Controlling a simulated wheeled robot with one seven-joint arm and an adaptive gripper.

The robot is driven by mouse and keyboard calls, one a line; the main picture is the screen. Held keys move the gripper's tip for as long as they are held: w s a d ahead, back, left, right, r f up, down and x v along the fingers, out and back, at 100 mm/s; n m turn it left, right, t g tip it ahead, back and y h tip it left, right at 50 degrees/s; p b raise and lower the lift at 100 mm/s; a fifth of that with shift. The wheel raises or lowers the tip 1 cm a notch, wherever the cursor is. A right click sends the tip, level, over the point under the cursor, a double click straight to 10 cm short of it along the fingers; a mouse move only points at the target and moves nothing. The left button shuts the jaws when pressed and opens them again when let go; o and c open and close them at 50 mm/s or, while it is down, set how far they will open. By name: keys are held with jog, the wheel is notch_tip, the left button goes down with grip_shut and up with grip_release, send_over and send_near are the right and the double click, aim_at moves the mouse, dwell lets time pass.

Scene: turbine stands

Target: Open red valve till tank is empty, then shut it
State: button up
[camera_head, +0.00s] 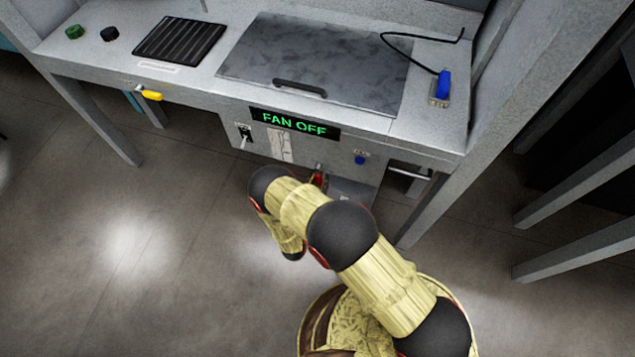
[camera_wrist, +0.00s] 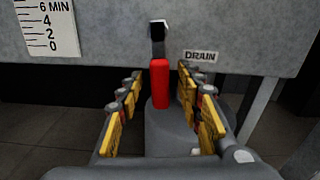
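The red valve handle (camera_wrist: 159,84) hangs upright in the wrist view, under a dark pivot on the grey panel, left of a DRAIN label (camera_wrist: 200,56). My gripper (camera_wrist: 160,105) is open, with its yellow-padded fingers on either side of the red handle and gaps on both sides. In the head view a small part of the red handle (camera_head: 319,178) shows beyond my arm, which hides my gripper. A scale (camera_wrist: 48,28) reading 0, 2, 4 and 6 MIN is at the wrist view's upper left; I cannot make out a level on it.
The grey stand has a FAN OFF display (camera_head: 295,124), a switch (camera_head: 244,136), a blue knob (camera_head: 361,158) and a yellow handle (camera_head: 149,93) on its front. A marbled lid (camera_head: 315,62) covers part of its top. The floor left of my arm is clear.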

jog(key=c, duration=0.4)
grip_shut()
dwell(0.5)
